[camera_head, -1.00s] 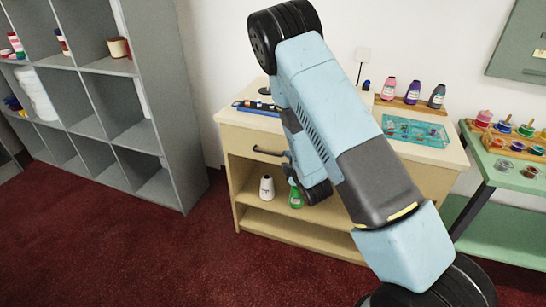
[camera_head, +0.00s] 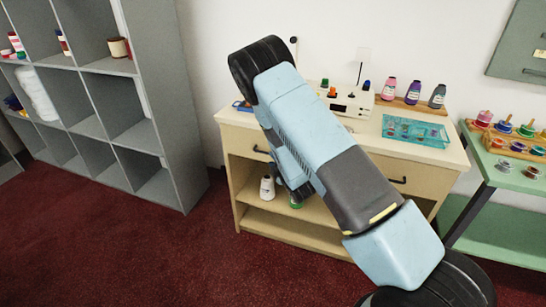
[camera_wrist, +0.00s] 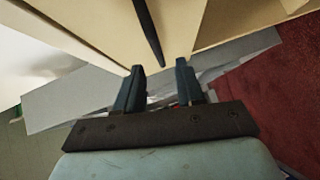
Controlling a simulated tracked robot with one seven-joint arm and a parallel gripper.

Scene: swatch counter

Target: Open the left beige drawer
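The beige cabinet's left drawer (camera_head: 238,142) looks closed in the camera_head view, its front partly hidden by my arm. Its dark bar handle (camera_head: 261,151) shows just left of my arm. In the camera_wrist view a dark handle (camera_wrist: 148,30) runs down from the top edge along a beige front (camera_wrist: 100,28). My gripper (camera_wrist: 160,73) is open, its two dark fingers apart. The handle's lower end lies in line with the gap between them; I cannot tell whether it is inside. In the camera_head view my arm hides most of the gripper.
A white machine (camera_head: 352,103) and a teal tray (camera_head: 415,131) sit on top. Grey shelving (camera_head: 165,110) stands left; a green table (camera_head: 500,170) stands right. Red carpet is clear in front.

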